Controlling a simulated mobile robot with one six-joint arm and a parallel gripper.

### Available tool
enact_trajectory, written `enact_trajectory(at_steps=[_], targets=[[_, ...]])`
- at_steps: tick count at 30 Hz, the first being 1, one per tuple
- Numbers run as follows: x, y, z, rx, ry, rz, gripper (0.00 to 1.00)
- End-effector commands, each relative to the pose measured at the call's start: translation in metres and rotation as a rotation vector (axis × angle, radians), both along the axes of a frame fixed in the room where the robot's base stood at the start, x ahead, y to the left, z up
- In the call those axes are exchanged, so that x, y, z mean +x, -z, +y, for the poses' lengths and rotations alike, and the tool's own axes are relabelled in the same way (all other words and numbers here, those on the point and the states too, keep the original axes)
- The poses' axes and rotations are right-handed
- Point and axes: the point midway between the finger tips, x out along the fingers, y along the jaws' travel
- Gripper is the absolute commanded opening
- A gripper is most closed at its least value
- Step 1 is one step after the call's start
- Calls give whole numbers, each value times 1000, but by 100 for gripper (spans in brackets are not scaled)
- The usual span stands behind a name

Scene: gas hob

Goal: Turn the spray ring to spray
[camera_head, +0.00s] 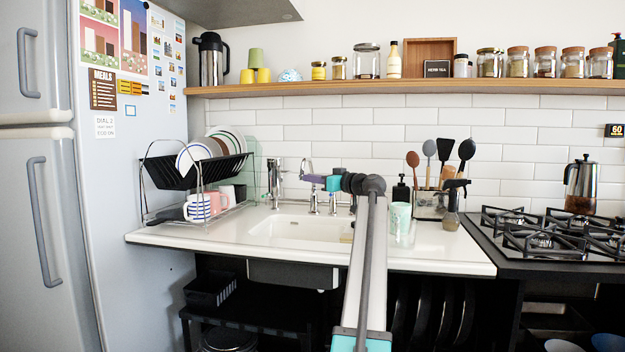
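A chrome tap (314,200) stands behind the white sink (300,228). Its curved spout shows just left of the end of my arm. I cannot make out a separate spray ring on it at this size. My gripper (312,178) is at the height of the spout and appears close to it, pointing left. I cannot tell whether they touch. My gripper's fingers are too small and overlapped to show if they are open or shut. A small brown bottle with a black spray-type head (452,205) stands on the counter to the right, apart from my gripper.
A dish rack (195,172) with plates and mugs stands left of the sink. A tall chrome cylinder (275,182) is left of the tap. A green tumbler (400,217) and a utensil holder (430,205) stand right of my arm. The gas hob (540,236) is at far right.

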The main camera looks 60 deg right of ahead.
Motion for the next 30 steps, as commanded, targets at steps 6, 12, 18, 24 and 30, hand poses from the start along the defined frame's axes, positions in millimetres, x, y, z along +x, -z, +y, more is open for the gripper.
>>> enact_trajectory(at_steps=[6,12,18,24,30], targets=[[1,1,-3,0,8,-1,0],[1,0,-2,0,5,-1,23],[1,0,-1,0,3,-1,23],[-3,-1,1,0,2,-1,23],[-20,-1,5,0,3,-1,23]])
